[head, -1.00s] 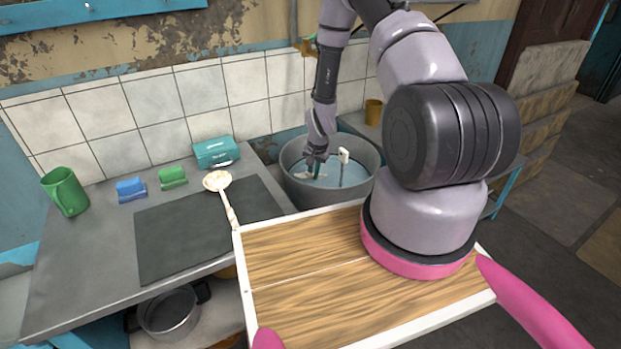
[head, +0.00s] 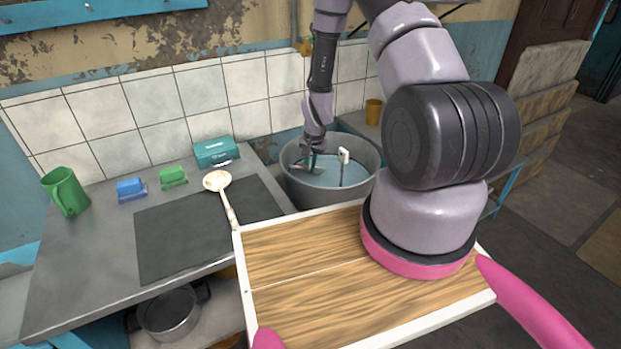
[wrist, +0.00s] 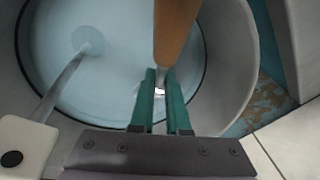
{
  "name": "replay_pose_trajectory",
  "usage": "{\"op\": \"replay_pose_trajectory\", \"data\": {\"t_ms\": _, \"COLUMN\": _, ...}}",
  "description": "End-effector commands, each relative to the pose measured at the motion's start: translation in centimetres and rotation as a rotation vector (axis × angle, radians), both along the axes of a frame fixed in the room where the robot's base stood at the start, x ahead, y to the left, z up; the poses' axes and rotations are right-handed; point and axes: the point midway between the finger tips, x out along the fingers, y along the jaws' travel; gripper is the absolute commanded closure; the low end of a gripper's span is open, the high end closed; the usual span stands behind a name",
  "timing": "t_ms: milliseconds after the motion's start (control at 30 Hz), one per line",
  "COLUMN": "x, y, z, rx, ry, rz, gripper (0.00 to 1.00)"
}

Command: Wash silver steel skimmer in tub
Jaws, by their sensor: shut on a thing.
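The tub (head: 368,185) is a round grey vessel with pale blue water in it, beside the counter. My gripper (wrist: 160,88), with green fingers, is over the tub and shut on an orange-brown handle (wrist: 176,30). The handle appears to belong to the silver steel skimmer, but its head cannot be made out clearly. In the head view my gripper (head: 313,160) is low inside the tub, near the water at its left side. A white-handled utensil (head: 344,156) leans in the tub; in the wrist view its thin rod runs to a round disc in the water.
A green mug (head: 66,192), blue and green brushes and a teal box (head: 216,152) stand behind. Tiled wall backs the tub. A brown cup (head: 373,112) stands beyond it.

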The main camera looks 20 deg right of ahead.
Motion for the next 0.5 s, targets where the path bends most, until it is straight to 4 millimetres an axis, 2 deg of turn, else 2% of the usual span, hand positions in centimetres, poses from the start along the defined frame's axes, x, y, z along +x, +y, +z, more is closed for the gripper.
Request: {"op": "replay_pose_trajectory", "data": {"t_ms": 500, "x": 0.1, "y": 0.0, "z": 4.2, "rx": -0.001, "ry": -0.002, "rz": 0.002, "gripper": 1.0}}
